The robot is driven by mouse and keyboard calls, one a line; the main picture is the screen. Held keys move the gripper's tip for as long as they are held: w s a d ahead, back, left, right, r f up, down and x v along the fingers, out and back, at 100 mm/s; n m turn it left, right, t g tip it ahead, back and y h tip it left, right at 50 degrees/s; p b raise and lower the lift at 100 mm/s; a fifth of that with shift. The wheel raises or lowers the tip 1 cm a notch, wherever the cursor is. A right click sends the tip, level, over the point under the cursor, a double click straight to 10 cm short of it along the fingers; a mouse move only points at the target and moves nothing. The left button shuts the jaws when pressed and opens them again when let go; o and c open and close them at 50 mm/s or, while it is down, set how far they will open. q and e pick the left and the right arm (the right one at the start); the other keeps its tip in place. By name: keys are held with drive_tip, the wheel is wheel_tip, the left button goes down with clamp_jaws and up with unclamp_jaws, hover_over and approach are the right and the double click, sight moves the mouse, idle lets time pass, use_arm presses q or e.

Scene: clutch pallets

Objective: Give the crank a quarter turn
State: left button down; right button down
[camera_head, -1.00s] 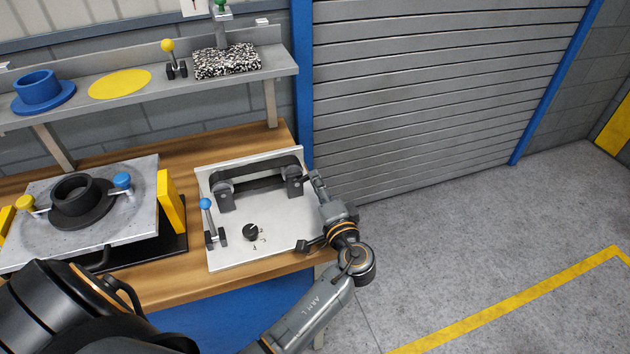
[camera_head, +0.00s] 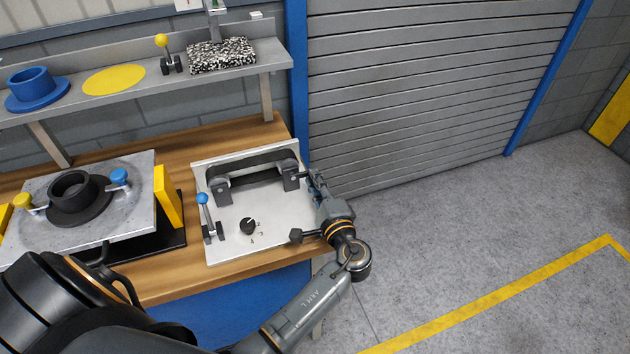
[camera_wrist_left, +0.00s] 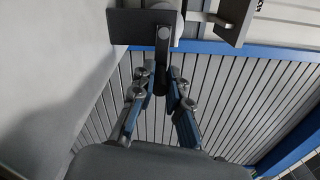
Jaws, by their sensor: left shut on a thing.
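My left gripper (camera_head: 317,182) is at the right edge of the pale panel (camera_head: 275,225) on the bench. In the left wrist view, the fingers (camera_wrist_left: 161,78) are shut on the dark crank (camera_wrist_left: 162,48), whose arm runs down from a grey block (camera_wrist_left: 130,27) into the space between the fingertips. In the head view the gripper largely hides the crank, so its exact angle is hard to tell there. My right gripper is not in view.
A grey plate (camera_head: 125,225) with clamps lies left. A shelf (camera_head: 240,82) runs above. Floor right of the bench is clear.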

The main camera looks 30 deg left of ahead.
use_arm(q)
drive_tip(key=c, duration=1.3)
unclamp_jaws()
drive_tip(key=shift+c, duration=0.2)
drive_tip(key=v, duration=1.2)
drive_tip(key=shift+w, duration=0.1)
